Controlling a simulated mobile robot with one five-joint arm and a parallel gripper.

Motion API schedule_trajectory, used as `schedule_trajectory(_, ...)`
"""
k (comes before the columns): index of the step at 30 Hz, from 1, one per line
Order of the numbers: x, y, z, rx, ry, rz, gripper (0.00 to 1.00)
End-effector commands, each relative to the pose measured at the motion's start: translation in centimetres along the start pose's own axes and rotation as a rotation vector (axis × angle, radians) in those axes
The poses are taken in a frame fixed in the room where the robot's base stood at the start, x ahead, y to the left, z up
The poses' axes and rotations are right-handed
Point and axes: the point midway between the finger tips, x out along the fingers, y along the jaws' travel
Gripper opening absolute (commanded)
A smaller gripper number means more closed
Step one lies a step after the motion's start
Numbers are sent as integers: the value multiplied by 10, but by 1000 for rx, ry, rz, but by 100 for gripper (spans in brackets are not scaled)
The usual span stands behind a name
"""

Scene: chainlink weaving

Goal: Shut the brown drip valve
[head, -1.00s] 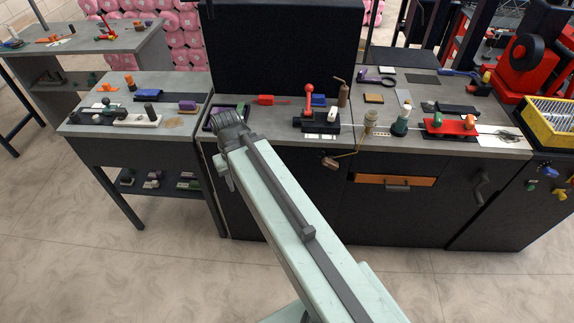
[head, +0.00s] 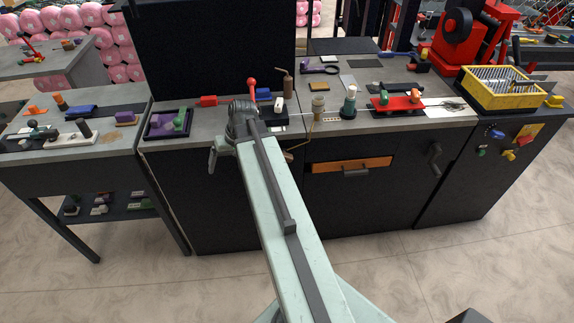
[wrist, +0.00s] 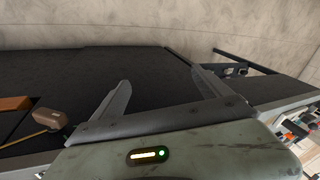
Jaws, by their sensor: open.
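A brown knob (wrist: 48,118) on a thin brass rod (wrist: 22,141) shows at the left of the wrist view, to the left of my gripper (wrist: 165,88) and apart from it. In the head view, the brass rod (head: 302,145) hangs over the bench front from a brass-coloured cylinder (head: 318,107). In the head view, my gripper (head: 214,158) hangs in front of the bench, left of the knob.
The grey bench top (head: 222,118) carries a red-knobbed lever (head: 252,90), a brown spouted can (head: 288,84), a green-topped fitting (head: 349,103) and a red plate (head: 396,103). An orange drawer (head: 350,164) is in the black front. A yellow crate (head: 500,90) stands right. The floor before the bench is clear.

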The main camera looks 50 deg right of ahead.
Motion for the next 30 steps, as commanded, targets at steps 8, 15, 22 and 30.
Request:
schedule_trajectory(8, -20, 217, -18, 292, 280, -117, 87)
schedule_trajectory(15, -40, 269, -12, 358, 364, -137, 87)
schedule_trajectory(22, -28, 269, -15, 356, 362, -136, 87)
schedule_trajectory(30, 20, 267, -32, 354, 361, -135, 87)
